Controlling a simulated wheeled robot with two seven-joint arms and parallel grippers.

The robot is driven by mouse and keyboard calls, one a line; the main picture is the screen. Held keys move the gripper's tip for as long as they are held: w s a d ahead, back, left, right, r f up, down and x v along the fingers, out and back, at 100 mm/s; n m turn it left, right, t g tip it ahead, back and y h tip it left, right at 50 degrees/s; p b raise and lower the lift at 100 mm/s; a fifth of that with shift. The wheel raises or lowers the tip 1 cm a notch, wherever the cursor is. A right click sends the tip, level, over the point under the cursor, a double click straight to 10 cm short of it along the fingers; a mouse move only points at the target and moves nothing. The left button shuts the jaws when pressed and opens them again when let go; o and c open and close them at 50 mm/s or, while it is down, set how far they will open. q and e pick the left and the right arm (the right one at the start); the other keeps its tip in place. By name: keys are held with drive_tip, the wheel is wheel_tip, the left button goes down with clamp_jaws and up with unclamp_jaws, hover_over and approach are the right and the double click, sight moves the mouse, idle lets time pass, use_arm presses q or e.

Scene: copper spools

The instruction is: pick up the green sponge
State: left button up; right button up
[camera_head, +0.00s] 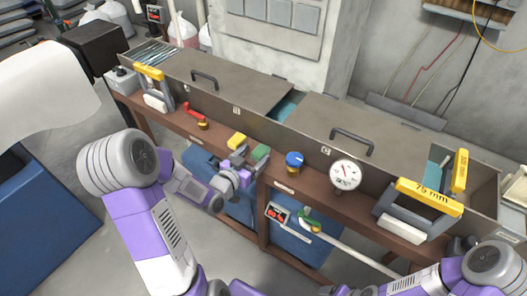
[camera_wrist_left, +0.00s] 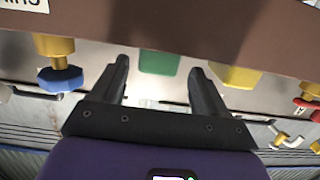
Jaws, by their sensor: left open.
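The green sponge (camera_head: 261,152) lies on the brown ledge in front of the grey metal tank, just right of a yellow block (camera_head: 237,141). My left gripper (camera_head: 246,163) is at the ledge's front edge, close to the green sponge. In the left wrist view, the green sponge (camera_wrist_left: 158,62) shows beyond and between the two open fingertips (camera_wrist_left: 160,68), with nothing held. The yellow block (camera_wrist_left: 237,77) is beside the right finger in that view. My right arm shows at the lower right of the head view, but its gripper is not visible.
A blue-topped valve (camera_head: 294,162) and a round gauge (camera_head: 345,175) stand right of the sponge. A red-handled valve (camera_head: 194,114) is farther left. Yellow-handled frames (camera_head: 152,88) (camera_head: 420,205) stand at both ends. The brown ledge (camera_head: 318,190) has bare stretches.

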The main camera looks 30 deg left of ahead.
sight(261, 150)
use_arm(q)
drive_tip(key=shift+w+d, duration=0.1)
drive_tip(key=shift+w, duration=0.3)
drive_tip(key=shift+w+d+f+b, duration=0.1)
drive_tip(key=shift+w+b, duration=0.05)
drive_tip(key=shift+w, duration=0.65)
drive_tip(key=shift+w+d+f+b, duration=0.1)
drive_tip(key=shift+w+f, duration=0.05)
drive_tip(key=shift+w, duration=0.6)
drive_tip(key=shift+w+d+f+b, duration=0.1)
drive_tip(key=shift+w+b, duration=0.05)
drive_tip(key=shift+w, duration=0.65)
drive_tip(key=c, duration=1)
drive_tip(key=shift+r, duration=0.1)
drive_tip(key=shift+c, duration=0.2)
